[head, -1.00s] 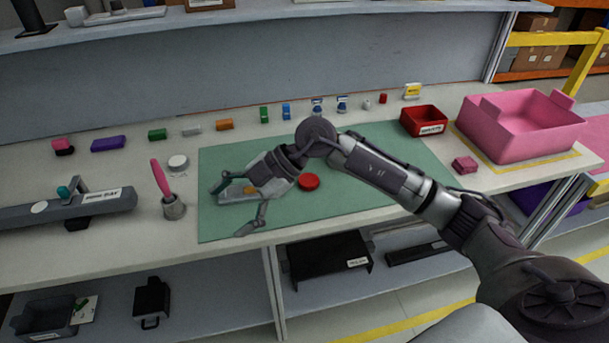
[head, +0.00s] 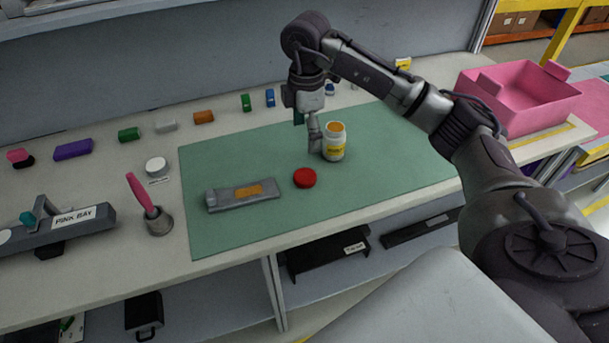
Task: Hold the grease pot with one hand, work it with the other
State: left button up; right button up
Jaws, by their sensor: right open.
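The grease pot (head: 334,148) is a white jar with a yellow label, upright on the green mat. Its top is off and orange-yellow grease shows inside. A red lid (head: 304,178) lies on the mat in front of it, to the left. My right gripper (head: 308,136) points down just left of the pot, jaws open. One finger overlaps the pot's left edge; I cannot tell whether it touches. A brush with a pink handle (head: 139,190) stands in a metal cup (head: 159,222) left of the mat. My left gripper is not in view.
A grey part with an orange patch (head: 214,200) lies on the green mat (head: 240,235). A white round tin (head: 156,165) stands left of it. Several small coloured blocks line the back of the table. A pink bin (head: 520,97) stands at the right. The mat's front is clear.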

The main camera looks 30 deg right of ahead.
send_over(305, 175)
jog(key=f, duration=0.7)
jog(key=shift+s+f+p, duration=0.2)
jog(key=shift+p, duration=0.2)
jog(key=shift+f, duration=0.6)
jog(key=f, duration=0.2)
jog(key=f+p, duration=0.1)
jog(key=f, duration=0.1)
jog(key=shift+w+f, duration=0.2)
jog(key=shift+f, duration=0.1)
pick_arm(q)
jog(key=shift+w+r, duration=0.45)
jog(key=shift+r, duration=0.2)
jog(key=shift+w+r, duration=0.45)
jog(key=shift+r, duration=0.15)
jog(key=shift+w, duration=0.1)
pick_arm(e)
jog(key=c, duration=0.9)
